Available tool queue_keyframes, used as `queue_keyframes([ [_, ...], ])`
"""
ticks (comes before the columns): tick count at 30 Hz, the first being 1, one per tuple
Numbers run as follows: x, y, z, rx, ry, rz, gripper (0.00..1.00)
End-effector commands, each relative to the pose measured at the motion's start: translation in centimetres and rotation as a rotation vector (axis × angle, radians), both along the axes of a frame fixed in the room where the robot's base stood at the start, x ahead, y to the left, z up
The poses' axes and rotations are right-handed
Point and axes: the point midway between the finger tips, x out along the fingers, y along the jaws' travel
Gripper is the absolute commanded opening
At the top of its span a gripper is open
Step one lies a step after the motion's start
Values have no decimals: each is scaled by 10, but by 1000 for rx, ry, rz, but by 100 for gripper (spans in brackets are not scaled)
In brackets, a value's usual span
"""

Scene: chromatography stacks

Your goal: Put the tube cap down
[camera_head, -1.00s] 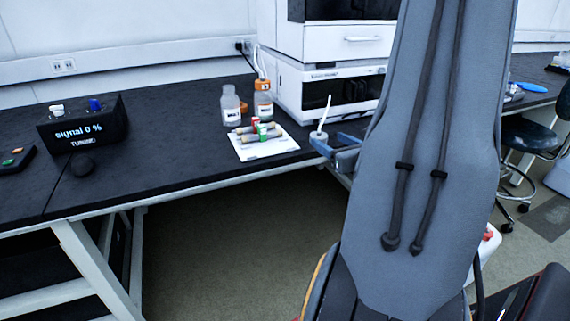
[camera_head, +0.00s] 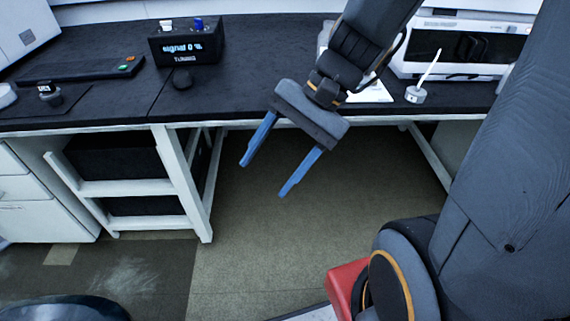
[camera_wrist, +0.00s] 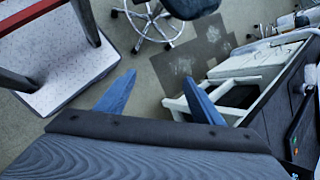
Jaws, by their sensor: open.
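The tube cap, a small white cap with a thin white tube rising from it (camera_head: 415,94), stands upright on the black bench near its front edge, right of my arm in the head view. My gripper (camera_head: 262,180) has two blue fingers spread wide with nothing between them. It hangs in front of the bench edge, over the floor, left of the cap and apart from it. In the wrist view my gripper (camera_wrist: 160,78) is also open and empty, and the cap is not seen there.
A black signal box (camera_head: 188,47) and a dark knob-like object (camera_head: 181,78) stand on the bench at left. A white instrument (camera_head: 465,50) stands behind the cap. A white sheet (camera_head: 372,92) is partly hidden by my arm. A stool (camera_wrist: 155,25) stands on the floor.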

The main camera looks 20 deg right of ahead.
Motion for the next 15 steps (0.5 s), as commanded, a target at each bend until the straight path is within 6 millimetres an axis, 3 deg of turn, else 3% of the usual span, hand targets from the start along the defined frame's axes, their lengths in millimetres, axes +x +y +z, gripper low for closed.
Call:
queue_keyframes([
  [3,-24,-1,0,-183,-121,335,61],
  [6,-29,-8,2,-313,-225,568,61],
  [10,-26,-14,9,-429,-334,778,61],
  [15,-20,-19,14,-493,-399,892,61],
])
